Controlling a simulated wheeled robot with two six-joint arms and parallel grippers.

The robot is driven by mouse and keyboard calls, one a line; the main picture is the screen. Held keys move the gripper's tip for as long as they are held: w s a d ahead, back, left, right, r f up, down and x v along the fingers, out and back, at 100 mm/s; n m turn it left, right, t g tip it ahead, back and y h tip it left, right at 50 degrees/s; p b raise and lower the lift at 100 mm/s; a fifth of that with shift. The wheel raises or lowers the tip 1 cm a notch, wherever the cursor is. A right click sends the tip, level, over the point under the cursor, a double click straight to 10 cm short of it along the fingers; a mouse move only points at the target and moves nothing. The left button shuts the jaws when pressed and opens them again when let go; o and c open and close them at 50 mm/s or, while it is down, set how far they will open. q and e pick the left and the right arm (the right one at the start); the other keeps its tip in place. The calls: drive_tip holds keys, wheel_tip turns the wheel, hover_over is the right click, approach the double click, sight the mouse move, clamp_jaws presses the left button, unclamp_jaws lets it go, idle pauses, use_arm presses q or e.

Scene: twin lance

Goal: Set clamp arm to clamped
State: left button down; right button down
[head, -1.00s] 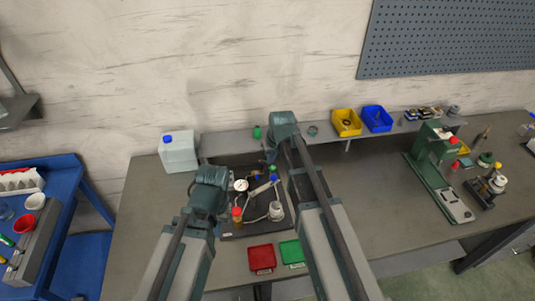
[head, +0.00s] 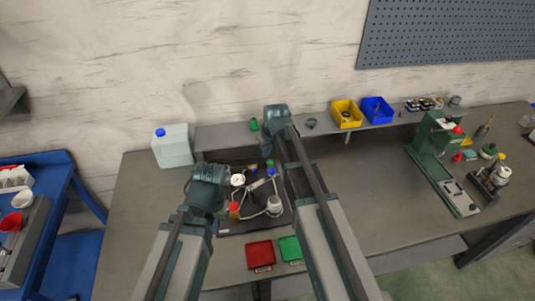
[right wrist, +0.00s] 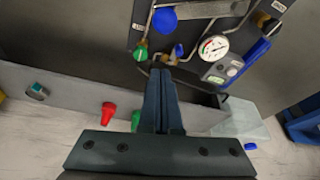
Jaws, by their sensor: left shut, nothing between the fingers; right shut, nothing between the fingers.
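A dark board (head: 232,226) on the bench carries a pressure gauge (head: 237,180), bent pipes, a red-topped fitting (head: 234,208) and a metal cup-like part (head: 274,208). I cannot tell which part is the clamp arm. In the right wrist view my right gripper (right wrist: 162,78) is shut and empty, its fingertips close below the pipework, near a green knob (right wrist: 141,52) and a blue knob (right wrist: 165,19). The gauge (right wrist: 213,47) lies to their right; contact cannot be told. My left gripper (head: 207,178) is at the board's left; its fingertips are hidden by my arm.
Red (head: 260,254) and green (head: 290,249) trays lie in front of the board. A raised shelf (head: 226,136) runs behind, with yellow (head: 346,114) and blue (head: 377,110) bins. A white jug (head: 172,146) stands left; a green press (head: 440,160) right. Bench between board and press is clear.

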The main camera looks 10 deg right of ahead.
drive_tip(key=b+x, duration=0.5)
drive_tip(key=x, duration=0.1)
drive_tip(key=s, duration=0.1)
drive_tip(key=s+r+p, duration=0.1)
drive_tip(key=s+d+p, duration=0.1)
drive_tip(key=s, duration=0.1)
drive_tip(key=shift+s+r, duration=0.15)
drive_tip(key=shift+r, duration=0.15)
